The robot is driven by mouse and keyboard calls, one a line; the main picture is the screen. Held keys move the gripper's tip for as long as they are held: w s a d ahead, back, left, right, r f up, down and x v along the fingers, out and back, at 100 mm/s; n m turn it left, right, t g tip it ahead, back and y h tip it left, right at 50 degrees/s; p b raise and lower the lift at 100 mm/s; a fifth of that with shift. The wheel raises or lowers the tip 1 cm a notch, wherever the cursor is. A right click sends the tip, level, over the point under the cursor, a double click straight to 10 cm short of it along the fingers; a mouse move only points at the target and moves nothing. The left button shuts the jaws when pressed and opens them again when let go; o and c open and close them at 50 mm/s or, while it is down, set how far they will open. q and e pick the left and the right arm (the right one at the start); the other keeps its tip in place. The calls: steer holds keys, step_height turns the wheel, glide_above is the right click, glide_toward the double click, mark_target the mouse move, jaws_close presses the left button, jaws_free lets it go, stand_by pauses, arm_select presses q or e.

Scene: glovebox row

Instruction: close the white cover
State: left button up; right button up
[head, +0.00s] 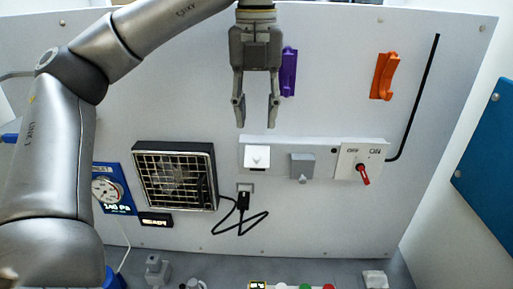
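The white cover (257,157) is a small pale square flap with a dark knob-like spot, on the white strip of the wall panel. I cannot tell from this view how far it stands open. My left gripper (256,122) hangs just above it in the picture, fingers pointing down, apart and empty. The gripper does not appear to touch the cover. My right gripper is not in view.
A grey cover (302,167) and a red OFF/ON switch (363,173) are to the right. Below is a black plug (243,200) with a looping cord. A fan grille (175,177) is left. Purple (289,72) and orange (384,76) handles are on the panel.

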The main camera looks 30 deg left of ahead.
mark_target(257, 155)
arm_select(q)
steer(key=shift+f, duration=4.25)
jaws_close()
